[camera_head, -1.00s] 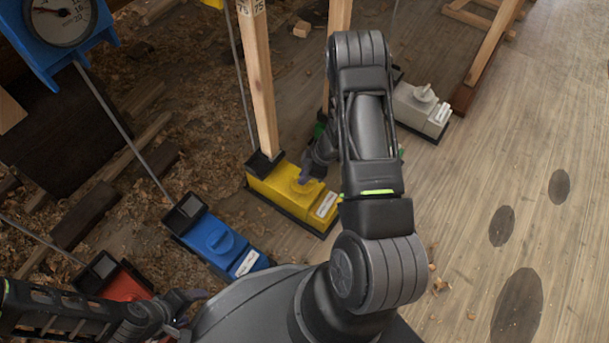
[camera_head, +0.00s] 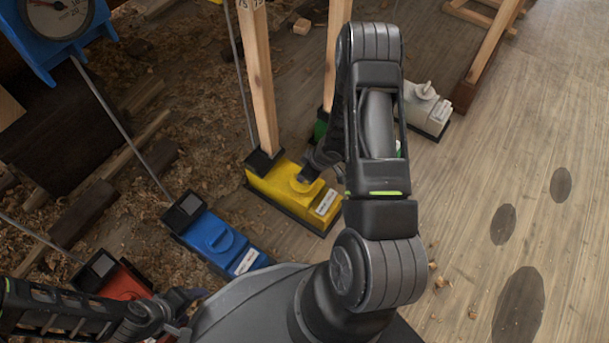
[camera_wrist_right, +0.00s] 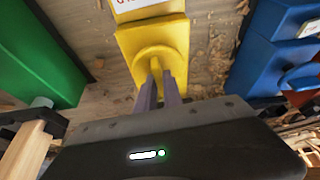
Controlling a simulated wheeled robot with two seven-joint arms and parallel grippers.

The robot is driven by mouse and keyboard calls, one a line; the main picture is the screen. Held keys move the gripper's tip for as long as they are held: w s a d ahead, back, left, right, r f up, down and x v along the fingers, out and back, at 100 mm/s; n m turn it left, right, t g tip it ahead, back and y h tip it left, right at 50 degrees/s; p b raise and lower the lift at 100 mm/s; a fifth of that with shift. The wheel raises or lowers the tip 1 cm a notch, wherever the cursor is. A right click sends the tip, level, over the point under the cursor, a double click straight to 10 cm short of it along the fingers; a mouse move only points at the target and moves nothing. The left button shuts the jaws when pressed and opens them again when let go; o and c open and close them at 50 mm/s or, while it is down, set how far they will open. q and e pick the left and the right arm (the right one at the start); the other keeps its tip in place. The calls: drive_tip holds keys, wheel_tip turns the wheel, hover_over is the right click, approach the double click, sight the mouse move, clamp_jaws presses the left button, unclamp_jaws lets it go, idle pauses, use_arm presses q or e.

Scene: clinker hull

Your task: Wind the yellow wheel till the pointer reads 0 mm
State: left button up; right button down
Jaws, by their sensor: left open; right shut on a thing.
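The yellow box with the yellow wheel (camera_head: 297,183) on its top stands on the floor in the middle of the head view. In the right wrist view the yellow wheel (camera_wrist_right: 156,56) shows with its raised bar between my fingers. My right gripper (camera_head: 307,175) is shut on that bar; in the wrist view its two fingers (camera_wrist_right: 160,84) meet the wheel. My left gripper (camera_head: 190,300) is open and empty at the lower left, near the red box. The yellow wheel's pointer and scale are not in view.
A blue box (camera_head: 215,238) and a red box (camera_head: 122,284) stand to the left, a green box (camera_head: 320,128) and a grey box (camera_head: 422,105) to the right. A wooden post (camera_head: 258,80) rises behind the yellow box. A blue-framed dial (camera_head: 58,15) is upper left.

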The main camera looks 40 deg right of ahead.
drive_tip(key=m+b, duration=0.1)
drive_tip(key=m+h+b, duration=0.1)
drive_tip(key=b, duration=0.1)
drive_tip(key=shift+a+f+m, duration=0.2)
drive_tip(key=shift+f+m, duration=0.1)
drive_tip(key=shift+m, duration=0.1)
drive_tip(key=shift+r+m+h+b, duration=0.1)
drive_tip(key=shift+m+h+b, duration=0.3)
drive_tip(key=shift+m, duration=0.3)
drive_tip(key=shift+r+m+h+b, duration=0.15)
drive_tip(key=shift+m+h+b, duration=0.25)
drive_tip(key=shift+m, duration=0.7)
drive_tip(key=c, duration=1.5)
unclamp_jaws()
drive_tip(key=shift+r, duration=0.1)
